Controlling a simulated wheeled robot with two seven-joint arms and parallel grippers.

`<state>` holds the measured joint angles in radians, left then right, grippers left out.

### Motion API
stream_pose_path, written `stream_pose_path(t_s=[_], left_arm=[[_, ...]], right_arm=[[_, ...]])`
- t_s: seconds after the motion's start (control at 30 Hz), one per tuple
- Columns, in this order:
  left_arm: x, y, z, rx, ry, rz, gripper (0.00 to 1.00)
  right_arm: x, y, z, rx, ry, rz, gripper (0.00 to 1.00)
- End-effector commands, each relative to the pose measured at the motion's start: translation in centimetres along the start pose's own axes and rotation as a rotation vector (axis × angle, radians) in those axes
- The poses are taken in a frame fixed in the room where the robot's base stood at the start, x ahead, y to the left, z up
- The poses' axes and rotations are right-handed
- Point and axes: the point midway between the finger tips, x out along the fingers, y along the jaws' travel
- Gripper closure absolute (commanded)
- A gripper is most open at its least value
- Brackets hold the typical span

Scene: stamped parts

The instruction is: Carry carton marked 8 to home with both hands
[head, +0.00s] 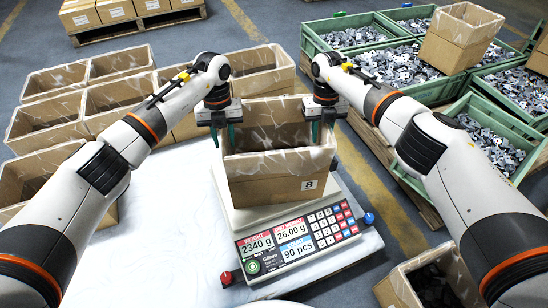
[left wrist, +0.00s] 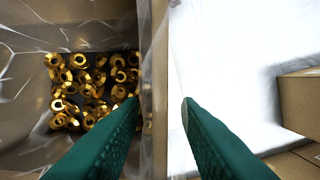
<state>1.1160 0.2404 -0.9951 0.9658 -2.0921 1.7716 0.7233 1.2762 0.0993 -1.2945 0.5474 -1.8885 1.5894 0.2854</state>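The carton marked 8 (head: 275,188) is an open brown box with a clear liner, standing upright on the scale (head: 300,238). Gold ring-shaped parts (left wrist: 85,88) lie on its floor in the left wrist view. My left gripper (head: 223,134) is open at its left wall. One green finger is inside the carton and one outside, with the wall (left wrist: 156,90) between them and a visible gap on the outer side. My right gripper (head: 322,132) looks open at the right wall, its two green fingers apart. Which place is home cannot be told.
Several empty lined cartons (head: 115,95) stand left and behind. Green crates of grey metal parts (head: 490,125) stand on the right, one bearing a carton (head: 455,45). Another carton (head: 395,288) is at bottom right. The white tabletop (head: 165,245) left of the scale is clear.

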Motion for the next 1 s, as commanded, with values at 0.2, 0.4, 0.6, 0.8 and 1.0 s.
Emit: stream_pose_path(t_s=[0.2,0.4,0.6,0.8,1.0], left_arm=[[-0.01,0.01,0.00,0.000,0.000,0.000,0.85],[-0.03,0.01,0.00,0.000,0.000,0.000,1.00],[-0.04,0.01,0.00,0.000,0.000,0.000,1.00],[-0.05,0.01,0.00,0.000,0.000,0.000,1.00],[-0.06,0.00,0.00,0.000,0.000,0.000,1.00]], right_arm=[[-0.03,-0.02,0.00,0.000,0.000,0.000,0.85],[-0.05,-0.02,-0.01,0.000,0.000,0.000,1.00],[-0.06,-0.02,-0.01,0.000,0.000,0.000,1.00],[-0.07,-0.02,-0.01,0.000,0.000,0.000,1.00],[-0.08,-0.02,-0.01,0.000,0.000,0.000,1.00]])
